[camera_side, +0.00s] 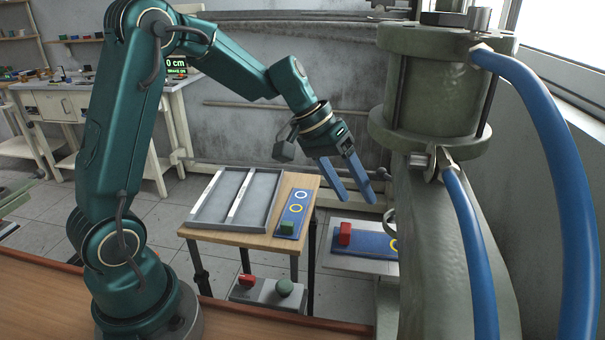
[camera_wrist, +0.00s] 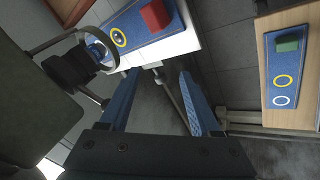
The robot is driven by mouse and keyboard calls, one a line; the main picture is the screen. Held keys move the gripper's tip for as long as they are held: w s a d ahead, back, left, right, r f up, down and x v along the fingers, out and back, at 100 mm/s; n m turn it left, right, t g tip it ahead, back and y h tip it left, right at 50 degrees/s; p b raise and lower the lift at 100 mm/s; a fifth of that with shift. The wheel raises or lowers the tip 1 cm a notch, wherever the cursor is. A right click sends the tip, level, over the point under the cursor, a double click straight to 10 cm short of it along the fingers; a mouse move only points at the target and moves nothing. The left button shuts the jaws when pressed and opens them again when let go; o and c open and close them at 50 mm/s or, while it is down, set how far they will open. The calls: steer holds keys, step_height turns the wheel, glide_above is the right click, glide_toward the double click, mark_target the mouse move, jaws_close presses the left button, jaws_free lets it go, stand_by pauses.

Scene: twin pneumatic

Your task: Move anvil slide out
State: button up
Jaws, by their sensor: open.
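My gripper (camera_side: 357,192) hangs open and empty in the side view, its two blue fingers pointing down, left of the green pneumatic press (camera_side: 436,95). In the wrist view the fingers of my gripper (camera_wrist: 160,73) are spread with floor between them. A metal ring (camera_side: 388,222) sticks out from the press's left side, below and right of the fingertips. The ring (camera_wrist: 103,39) also shows in the wrist view at upper left, on a dark round part (camera_wrist: 70,68). It looks like a handle, apart from my fingers; I cannot tell whether it belongs to the anvil slide. The press column hides the slide in the side view.
A red block (camera_side: 345,233) sits on a blue marked mat on a white surface beside the press. A wooden table (camera_side: 250,240) holds a grey divided tray (camera_side: 207,205) and a green block (camera_side: 287,228) on another blue mat. Blue hoses (camera_side: 560,150) run at right.

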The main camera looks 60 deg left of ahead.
steer(key=w+f+n+t+h, duration=0.1)
steer(key=w+f+n+h, duration=0.1)
steer(key=w+f+n, duration=0.3)
steer(key=shift+w+d+f+n+h, duration=0.3)
steer(key=shift+w+d+f+h, duration=0.15)
steer(key=shift+w+f, duration=1.45)
steer(key=shift+w+r, duration=0.1)
steer(key=shift+r, duration=0.1)
jaws_close()
steer(key=shift+a, duration=0.1)
